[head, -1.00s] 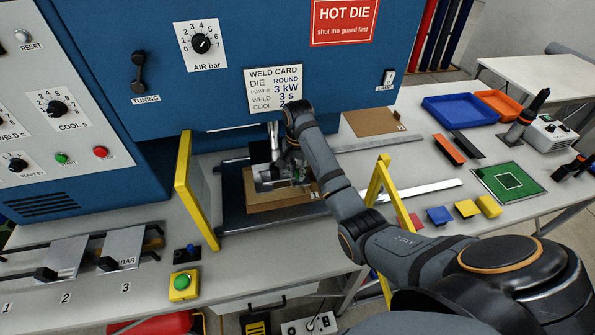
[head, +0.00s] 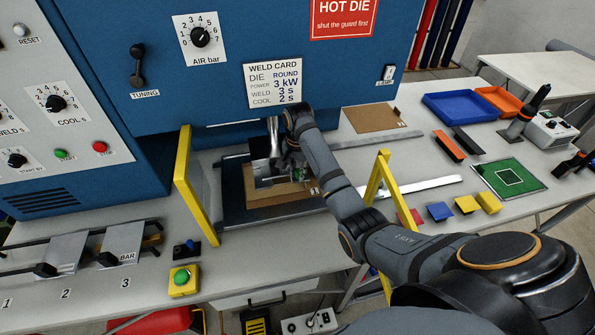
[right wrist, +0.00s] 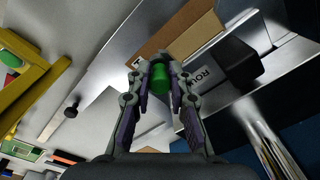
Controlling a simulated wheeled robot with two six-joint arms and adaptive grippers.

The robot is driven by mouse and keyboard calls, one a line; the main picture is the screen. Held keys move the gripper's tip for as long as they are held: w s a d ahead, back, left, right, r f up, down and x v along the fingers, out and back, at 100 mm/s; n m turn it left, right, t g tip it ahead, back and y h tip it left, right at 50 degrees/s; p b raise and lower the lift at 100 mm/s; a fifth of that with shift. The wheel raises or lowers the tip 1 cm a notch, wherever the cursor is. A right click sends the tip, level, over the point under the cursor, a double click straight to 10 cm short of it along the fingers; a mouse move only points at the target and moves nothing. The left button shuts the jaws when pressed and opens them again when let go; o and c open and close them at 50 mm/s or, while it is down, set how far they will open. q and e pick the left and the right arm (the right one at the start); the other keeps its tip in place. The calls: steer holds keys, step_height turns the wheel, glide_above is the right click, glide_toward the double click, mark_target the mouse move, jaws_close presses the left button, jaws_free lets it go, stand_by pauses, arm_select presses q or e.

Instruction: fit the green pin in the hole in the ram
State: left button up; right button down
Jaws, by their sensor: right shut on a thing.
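My right gripper (right wrist: 160,70) is shut on the green pin (right wrist: 160,80), which sits between its fingertips in the right wrist view. In the head view the right gripper (head: 291,168) is inside the welder, low under the blue housing, and only a little green of the pin (head: 299,174) shows. The ram (head: 273,135) is the metal part coming down just left of my wrist. I cannot make out its hole, and the pin appears apart from it. A dark block with a label starting "ROU" (right wrist: 224,72) is beside the pin in the right wrist view. My left gripper is out of view.
Yellow guard posts stand left (head: 194,190) and right (head: 379,180) of the work area. A brown board (head: 258,204) lies beneath the gripper. A green button box (head: 184,281) is at the front edge. The blue housing (head: 240,60) is close above.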

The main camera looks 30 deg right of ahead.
steer(key=shift+s+f, duration=0.25)
steer(key=shift+f, duration=0.2)
steer(key=c, duration=1.3)
jaws_free()
steer(key=shift+f, duration=0.1)
steer(key=shift+o, duration=0.8)
steer(key=shift+w, duration=0.15)
